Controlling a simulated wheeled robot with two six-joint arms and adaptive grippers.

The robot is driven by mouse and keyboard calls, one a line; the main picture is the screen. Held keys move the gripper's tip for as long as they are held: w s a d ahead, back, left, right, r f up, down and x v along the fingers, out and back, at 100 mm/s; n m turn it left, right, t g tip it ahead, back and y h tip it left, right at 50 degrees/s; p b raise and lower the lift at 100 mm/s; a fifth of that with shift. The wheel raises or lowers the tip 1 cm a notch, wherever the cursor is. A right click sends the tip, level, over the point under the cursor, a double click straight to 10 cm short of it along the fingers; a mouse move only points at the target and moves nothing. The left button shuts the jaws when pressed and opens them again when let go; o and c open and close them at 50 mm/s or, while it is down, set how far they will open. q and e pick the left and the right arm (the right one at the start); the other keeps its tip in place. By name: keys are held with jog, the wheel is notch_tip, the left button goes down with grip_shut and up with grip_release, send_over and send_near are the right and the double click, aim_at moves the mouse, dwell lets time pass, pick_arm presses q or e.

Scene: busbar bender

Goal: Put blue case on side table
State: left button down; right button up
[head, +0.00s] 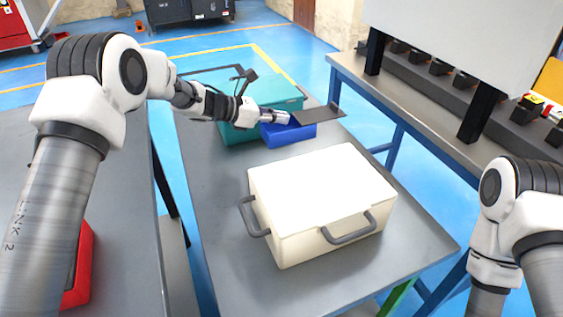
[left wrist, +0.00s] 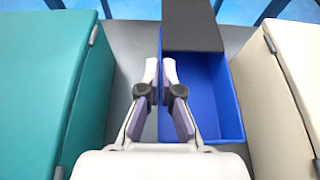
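The blue case (head: 288,133) is a small open box between a teal case and a cream case on the grey middle table (head: 215,220). In the left wrist view the blue case (left wrist: 215,95) shows its empty inside, with a dark flat panel (left wrist: 193,25) over its far part. Whether the case touches the table is unclear. My right gripper is out of view.
The teal case (head: 240,115) stands just left of the blue case. The large cream case (head: 320,195) with grey handles stands in front. A bench (head: 400,100) with a machine is at right. Another grey table (head: 130,225) at left holds a red object (head: 80,265).

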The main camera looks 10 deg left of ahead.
aim_at(278, 153)
pick_arm(q)
notch_tip(278, 153, down, 8)
jog(key=shift+a, duration=0.15)
jog(key=shift+f+b, duration=0.2)
jog(key=shift+b, duration=0.3)
jog(key=c, duration=1.3)
grip_release()
jog(key=shift+r, duration=0.1)
jog(key=shift+r+p, duration=0.15)
jog(key=shift+p, duration=0.15)
jog(key=shift+s+a+r, duration=0.1)
jog(key=shift+a, duration=0.05)
jog(key=v, duration=1.1)
jog(key=shift+s+a+p, duration=0.25)
jog(key=shift+p, duration=0.1)
